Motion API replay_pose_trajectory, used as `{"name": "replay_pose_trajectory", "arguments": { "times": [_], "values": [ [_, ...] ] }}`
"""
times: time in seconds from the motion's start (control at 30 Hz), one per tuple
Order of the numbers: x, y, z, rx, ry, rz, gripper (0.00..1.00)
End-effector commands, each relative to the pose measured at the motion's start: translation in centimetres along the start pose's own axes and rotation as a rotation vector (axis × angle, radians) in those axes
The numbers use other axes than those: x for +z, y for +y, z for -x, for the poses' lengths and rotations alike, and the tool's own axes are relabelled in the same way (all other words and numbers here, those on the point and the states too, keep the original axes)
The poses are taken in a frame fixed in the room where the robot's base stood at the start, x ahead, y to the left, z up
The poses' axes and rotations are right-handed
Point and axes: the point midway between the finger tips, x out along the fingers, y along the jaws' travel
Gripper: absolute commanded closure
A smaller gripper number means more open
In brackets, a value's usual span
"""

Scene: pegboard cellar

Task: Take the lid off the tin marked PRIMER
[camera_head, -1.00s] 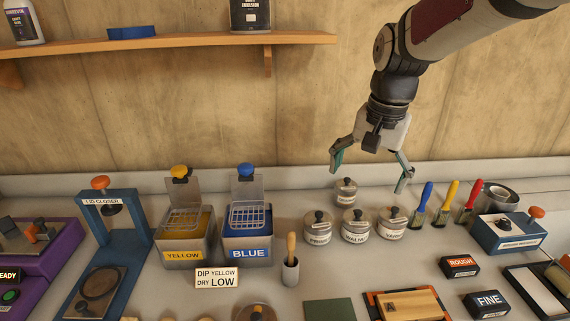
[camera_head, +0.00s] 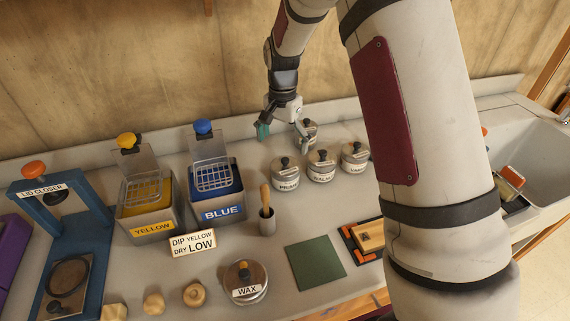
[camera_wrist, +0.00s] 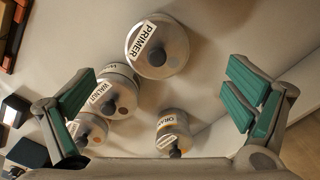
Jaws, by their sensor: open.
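The tin marked PRIMER (camera_head: 285,178) is a short grey metal tin on the bench, left in a row of three. Its lid, with a dark round knob, is on; in the wrist view the PRIMER tin (camera_wrist: 174,62) is at top centre, its label on the left. My gripper (camera_head: 284,132) is open and empty behind and above the row. In the wrist view its green-padded fingers (camera_wrist: 163,108) are spread wide at left and right, not touching the PRIMER tin.
The WALNUT tin (camera_head: 321,168) and another lidded tin (camera_head: 354,159) stand right of PRIMER. A fourth tin (camera_wrist: 172,128) sits between my fingertips in the wrist view. The blue tank (camera_head: 222,190) and a brush holder (camera_head: 267,224) stand left. A green mat (camera_head: 315,265) lies in front.

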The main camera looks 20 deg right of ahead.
Motion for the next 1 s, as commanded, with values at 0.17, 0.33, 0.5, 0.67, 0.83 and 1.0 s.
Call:
{"name": "replay_pose_trajectory", "arguments": {
  "times": [0.17,0.33,0.5,0.67,0.83,1.0],
  "values": [
    [0.1,0.1,-1.1,0.0,-0.001,0.001,0.03],
    [0.3,0.4,-3.1,0.003,-0.004,0.001,0.03],
    [0.3,0.5,-5.4,0.002,-0.002,0.001,0.03],
    [0.2,0.3,-6.2,-0.001,0.0,0.001,0.03],
    [0.2,0.3,-6.3,-0.001,0.0,0.001,0.03],
    [0.2,0.3,-6.2,-0.001,0.0,0.002,0.37]
  ]
}}
